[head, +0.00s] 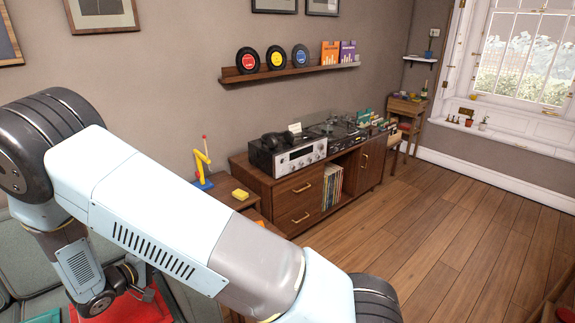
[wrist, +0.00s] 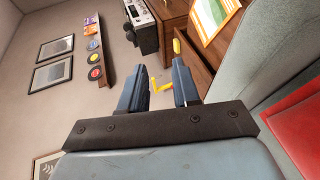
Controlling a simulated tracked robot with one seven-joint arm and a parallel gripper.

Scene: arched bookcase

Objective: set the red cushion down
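My gripper (wrist: 162,82) shows in the wrist view with its two dark blue fingers apart and nothing held between them. The red cushion (wrist: 302,128) is at the right edge of the wrist view, beside my gripper and not touching its fingers, against grey-green sofa upholstery. It is cut off by the frame. In the head view a red surface (head: 140,308), which looks like the cushion, lies low on the left on the grey-green sofa (head: 30,255). My arm hides part of it there.
A wooden side table by the sofa bears a yellow lamp-like figure (head: 203,163) and a yellow block (head: 240,194). A record cabinet (head: 300,190) with audio gear stands along the wall under a shelf (head: 290,72). The wooden floor (head: 460,225) at right is clear.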

